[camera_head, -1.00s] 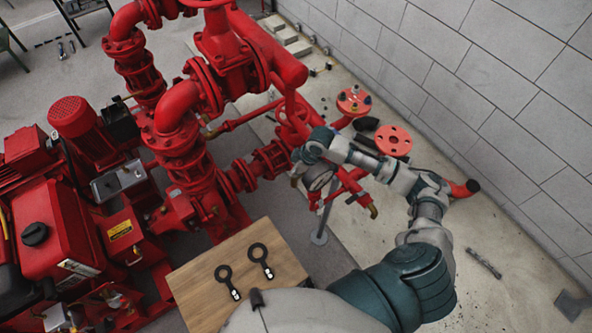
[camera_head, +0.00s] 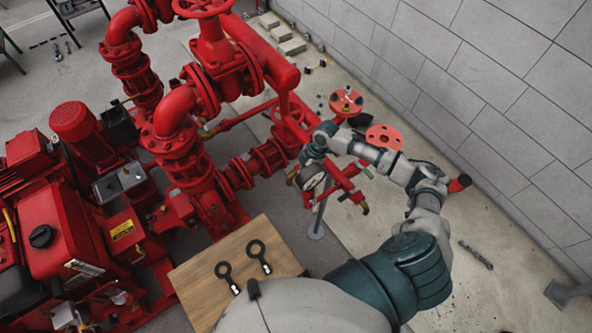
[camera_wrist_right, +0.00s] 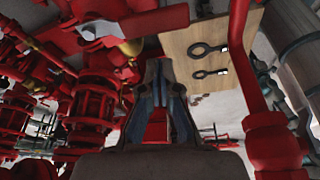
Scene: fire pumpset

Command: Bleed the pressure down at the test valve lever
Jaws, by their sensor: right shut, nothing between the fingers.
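The red test pipework carries a round gauge (camera_head: 314,181) and a brass-ended valve (camera_head: 364,208) in the head view. A small red lever (camera_head: 349,197) seems to sit by that valve; I cannot be sure it is the test valve lever. My right gripper (camera_head: 309,157) hangs beside the gauge, partly hidden by my wrist. In the wrist view my right gripper (camera_wrist_right: 160,68) is shut and empty. My left gripper is out of view.
A wooden table (camera_head: 205,295) with two black ring-headed tools stands at the front. Red pump pipes (camera_head: 180,140) crowd the left. A grey block wall (camera_head: 480,90) closes off the right. A red flange (camera_head: 383,138) lies beyond my forearm. A red pipe (camera_wrist_right: 240,60) runs right of the gripper.

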